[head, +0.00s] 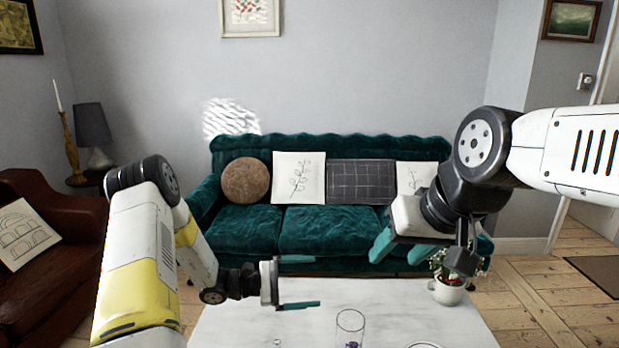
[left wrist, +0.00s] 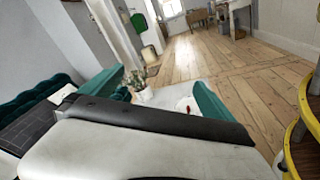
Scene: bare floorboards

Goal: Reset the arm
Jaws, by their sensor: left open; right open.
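My left arm comes in from the left of the head view. Its left gripper (head: 300,282) is open and empty above the left part of the white marble table, its two teal fingers apart. My right arm reaches in from the right. Its right gripper (head: 405,249) is open and raised in front of the sofa's right end, with teal fingers spread and nothing seen between them. In the left wrist view, the left gripper's teal fingers (left wrist: 165,92) stand apart, with part of the table and floor showing between them.
A white marble table (head: 240,325) stands in front, bearing a clear glass (head: 349,328) and a potted plant (head: 449,290) close below my right gripper. A green sofa (head: 320,228) is behind. A brown armchair (head: 60,265) stands at left. Floorboards (head: 540,300) are open at right.

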